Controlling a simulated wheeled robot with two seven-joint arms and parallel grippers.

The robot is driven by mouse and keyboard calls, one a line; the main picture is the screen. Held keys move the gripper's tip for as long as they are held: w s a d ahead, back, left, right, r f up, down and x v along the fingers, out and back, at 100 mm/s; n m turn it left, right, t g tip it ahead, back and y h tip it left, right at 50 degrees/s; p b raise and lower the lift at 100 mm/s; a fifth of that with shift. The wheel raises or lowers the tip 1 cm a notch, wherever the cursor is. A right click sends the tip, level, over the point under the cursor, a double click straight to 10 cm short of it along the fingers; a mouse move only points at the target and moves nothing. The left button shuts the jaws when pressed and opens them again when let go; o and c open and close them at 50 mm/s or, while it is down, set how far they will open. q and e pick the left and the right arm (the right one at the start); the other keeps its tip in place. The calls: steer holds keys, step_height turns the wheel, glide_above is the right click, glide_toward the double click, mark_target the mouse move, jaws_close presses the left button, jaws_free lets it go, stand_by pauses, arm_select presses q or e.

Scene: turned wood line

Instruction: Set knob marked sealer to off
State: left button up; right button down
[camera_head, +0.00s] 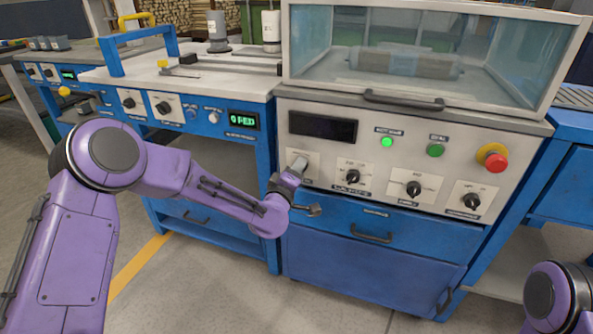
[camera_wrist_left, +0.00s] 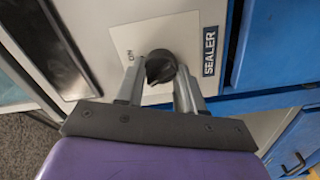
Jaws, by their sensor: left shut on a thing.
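The sealer knob (camera_wrist_left: 161,66) is black and round with a raised grip. It sits on a white plate (camera_wrist_left: 190,28) with an ON mark and a dark SEALER label (camera_wrist_left: 209,50) in the left wrist view. My left gripper (camera_wrist_left: 158,80) is shut on the knob, one finger on each side. In the head view my left gripper (camera_head: 298,166) is at the leftmost plate of the grey panel and hides the knob. The knob's exact pointing direction is hard to tell, and no OFF mark is readable. My right gripper is out of view.
The grey panel also has several other black knobs, including one beside my gripper (camera_head: 353,177), a lit green button (camera_head: 387,142), another green button (camera_head: 435,150) and a red emergency button (camera_head: 492,158). A drawer handle (camera_head: 371,237) juts out below.

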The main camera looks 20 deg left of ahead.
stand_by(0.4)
arm_select(q)
steer(key=o, duration=1)
steer(key=shift+o, duration=0.2)
steer(key=shift+s, duration=0.1)
steer(key=s+p, duration=0.1)
steer(key=s, duration=0.9)
steer(key=shift+s+a, duration=0.2)
steer(key=shift+f, duration=0.1)
